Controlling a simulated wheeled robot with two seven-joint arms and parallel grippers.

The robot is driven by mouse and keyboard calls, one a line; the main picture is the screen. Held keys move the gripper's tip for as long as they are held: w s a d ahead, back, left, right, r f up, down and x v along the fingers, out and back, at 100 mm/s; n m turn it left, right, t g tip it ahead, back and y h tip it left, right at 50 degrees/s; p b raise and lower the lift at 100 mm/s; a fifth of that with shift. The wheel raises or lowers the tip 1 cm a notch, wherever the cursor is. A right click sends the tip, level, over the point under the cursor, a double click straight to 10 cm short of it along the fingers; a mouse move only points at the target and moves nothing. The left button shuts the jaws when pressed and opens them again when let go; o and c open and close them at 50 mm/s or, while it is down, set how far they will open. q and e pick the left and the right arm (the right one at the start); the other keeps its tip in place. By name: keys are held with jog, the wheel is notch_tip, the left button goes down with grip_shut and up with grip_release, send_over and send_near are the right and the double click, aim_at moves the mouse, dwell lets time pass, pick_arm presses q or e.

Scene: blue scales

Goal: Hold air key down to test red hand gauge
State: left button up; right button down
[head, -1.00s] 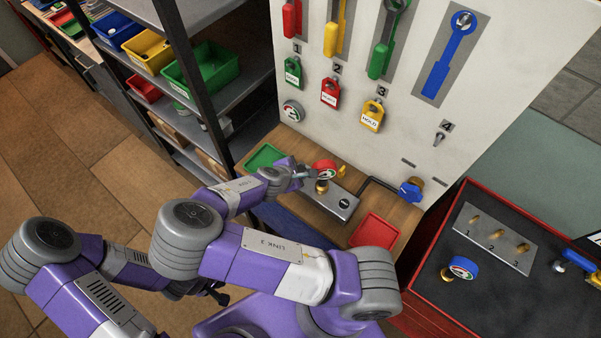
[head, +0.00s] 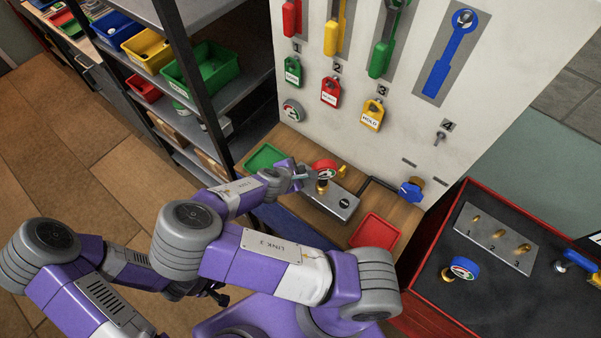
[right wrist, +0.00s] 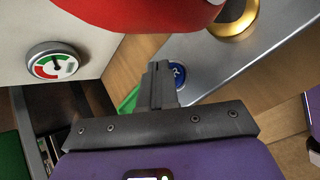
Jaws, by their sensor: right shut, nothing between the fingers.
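The red hand gauge (head: 323,167) stands on a brass fitting at the grey metal test block (head: 337,208). Its red rim (right wrist: 140,12) fills the top of the right wrist view, so its face is hidden there. The blue air key (right wrist: 179,74) lies on the block, partly covered by my fingertips; it is hidden in the head view. My right gripper (head: 305,174) is shut and empty, left of the gauge. Its fingertips (right wrist: 161,80) overlap the key; I cannot tell whether they press it. A dark part low in the head view may be my left gripper (head: 218,297).
A green tray (head: 266,157) and a red tray (head: 366,242) flank the block on the wooden bench. A blue valve knob (head: 411,190) and pipe are at right. The white panel (head: 310,118) rises behind. A blue gauge (head: 463,268) stands on the red cabinet.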

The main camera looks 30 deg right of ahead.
jog(key=shift+f, duration=0.4)
jog(key=shift+r, duration=0.1)
dwell(2.2)
jog(key=shift+r+p, duration=0.6)
jog(key=shift+r, duration=0.15)
notch_tip(320, 180, up, 5)
jog(key=p, duration=0.4)
jog(key=shift+p, duration=0.3)
jog(key=shift+f, duration=0.1)
